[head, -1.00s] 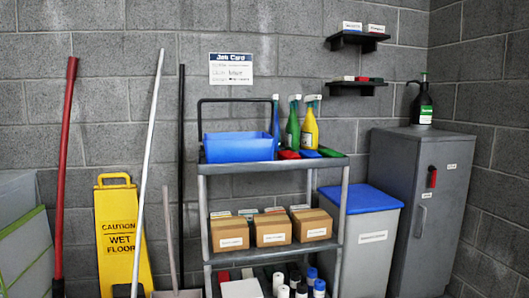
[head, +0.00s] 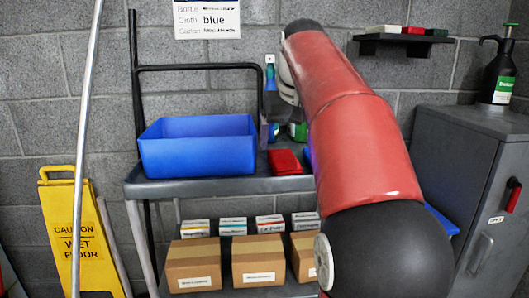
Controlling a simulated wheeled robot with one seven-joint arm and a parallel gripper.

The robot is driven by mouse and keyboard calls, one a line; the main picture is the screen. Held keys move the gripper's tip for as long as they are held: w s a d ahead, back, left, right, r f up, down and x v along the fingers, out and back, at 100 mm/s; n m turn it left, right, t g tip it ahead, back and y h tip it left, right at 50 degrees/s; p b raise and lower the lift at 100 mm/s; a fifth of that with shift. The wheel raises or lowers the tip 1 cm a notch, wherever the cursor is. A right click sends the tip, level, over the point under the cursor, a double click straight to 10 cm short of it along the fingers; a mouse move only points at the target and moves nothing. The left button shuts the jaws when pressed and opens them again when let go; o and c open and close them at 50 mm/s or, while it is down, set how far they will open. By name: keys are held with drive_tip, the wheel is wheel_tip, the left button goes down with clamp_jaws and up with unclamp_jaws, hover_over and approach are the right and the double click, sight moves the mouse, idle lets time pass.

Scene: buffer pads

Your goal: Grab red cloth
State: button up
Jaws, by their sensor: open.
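The red cloth (head: 285,161) lies folded on the cart's top shelf (head: 210,188), right of the blue bin (head: 198,150). My gripper (head: 272,122) is open and reaches over the shelf, above and behind the red cloth as seen from the head, apart from it. My red and black arm hides part of the gripper and the shelf's right side. A blue cloth (head: 308,157) shows only a sliver beside the red one.
A green bottle (head: 298,132) and a blue spray bottle (head: 270,72) stand behind the cloths, partly hidden. Boxes (head: 258,262) fill the lower shelf. The black cart handle (head: 200,67) rises behind the bin. A grey cabinet (head: 455,170) stands right.

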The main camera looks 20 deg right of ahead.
sight(284, 158)
drive_tip(key=shift+w+d+r, duration=0.2)
drive_tip(key=shift+w+d, duration=0.2)
drive_tip(key=shift+w, duration=0.05)
drive_tip(key=shift+w+d+r, duration=0.2)
drive_tip(key=shift+w+d, duration=0.15)
drive_tip(key=shift+w, duration=0.1)
drive_tip(key=x, duration=0.2)
drive_tip(key=b+x, duration=0.1)
drive_tip(key=x, duration=0.2)
drive_tip(key=b+x, duration=0.1)
drive_tip(key=x, duration=0.1)
drive_tip(key=shift+w+a+f, duration=0.2)
drive_tip(key=shift+a+f, duration=0.05)
drive_tip(key=shift+a, duration=0.05)
drive_tip(key=shift+c, duration=0.4)
drive_tip(key=c, duration=1)
drive_tip(key=shift+r, duration=0.1)
